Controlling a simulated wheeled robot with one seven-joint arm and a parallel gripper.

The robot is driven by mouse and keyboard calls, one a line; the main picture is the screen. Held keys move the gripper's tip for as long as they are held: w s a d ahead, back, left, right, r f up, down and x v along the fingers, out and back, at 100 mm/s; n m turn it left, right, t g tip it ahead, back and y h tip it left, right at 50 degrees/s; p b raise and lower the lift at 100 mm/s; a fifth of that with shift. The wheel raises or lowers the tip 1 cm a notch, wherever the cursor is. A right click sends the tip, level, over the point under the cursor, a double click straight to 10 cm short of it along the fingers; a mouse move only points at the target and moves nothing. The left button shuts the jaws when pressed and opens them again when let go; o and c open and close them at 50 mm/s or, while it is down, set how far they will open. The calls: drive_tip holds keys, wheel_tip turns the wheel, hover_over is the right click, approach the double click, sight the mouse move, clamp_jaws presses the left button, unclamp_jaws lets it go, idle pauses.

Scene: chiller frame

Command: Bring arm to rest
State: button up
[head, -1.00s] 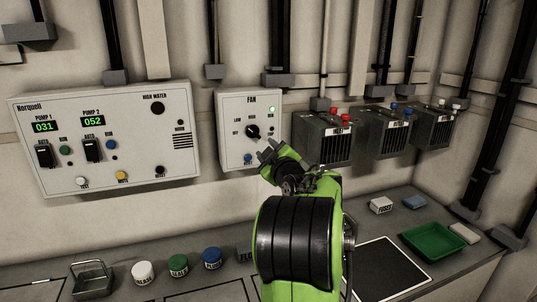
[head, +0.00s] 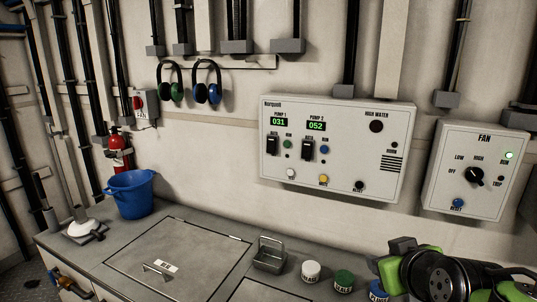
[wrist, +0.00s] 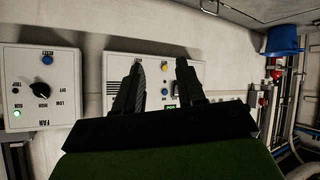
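My gripper (wrist: 160,78) shows in the wrist view with its two dark fingers apart and nothing between them. In the head view my green and black arm is at the lower right corner, below the fan box (head: 478,170). The fingers are hard to make out there. In the wrist view, which is upside down, the fan box (wrist: 42,88) is at the left and the pump panel (wrist: 120,62) is behind the fingers. The fan knob (head: 474,176) is black, and a green light (head: 509,155) glows beside it.
The pump panel (head: 330,150) hangs on the wall, its displays reading 031 and 052. A blue bucket (head: 131,194) is at the left. The counter hatch (head: 180,255) is clear.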

drive_tip(key=s+a+f+m+g+y, duration=0.1)
drive_tip(key=s+a+f+g, duration=0.3)
drive_tip(key=s, duration=0.5)
drive_tip(key=s+a+f+g, duration=0.1)
drive_tip(key=s+a+f, duration=0.3)
drive_tip(key=s+a, duration=0.3)
wheel_tip(320, 180, up, 13)
drive_tip(key=s+d+p, duration=0.1)
drive_tip(key=s+p, duration=0.1)
drive_tip(key=p, duration=1.2)
drive_tip(key=shift+r+m+g, duration=0.2)
drive_tip(key=shift+m+g, duration=0.1)
